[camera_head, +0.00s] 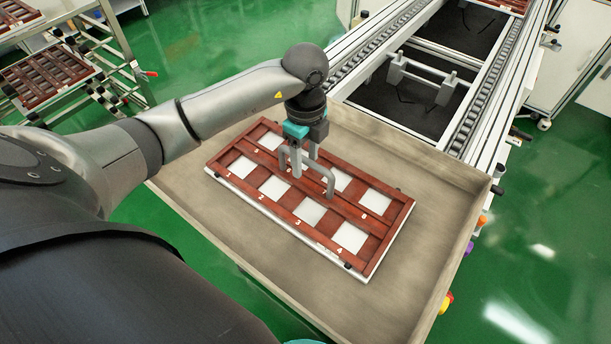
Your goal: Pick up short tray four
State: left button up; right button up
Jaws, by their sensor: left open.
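A red-brown tray (264,187) with pale square openings and small printed numbers lies on a grey-brown tabletop. One number near its front right corner reads 4; I cannot tell whether this is short tray four itself. My left gripper (309,172) is open, with its grey fingers pointing down over the middle of the tray. The fingers hide part of the tray's centre. I cannot tell whether they touch it. My right gripper is not in view.
The table (405,290) has a raised rim and bare surface right of the tray. A roller conveyor (480,105) adjoins behind. A rack (110,75) at left holds another red-brown tray (45,76). Coloured buttons (446,302) sit on the table's right side.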

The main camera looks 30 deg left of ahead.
pick_arm(q)
jog(key=shift+f, duration=0.3)
jog(key=shift+f, duration=0.25)
dwell(0.4)
jog(key=shift+c, duration=0.4)
grip_shut()
dwell(0.9)
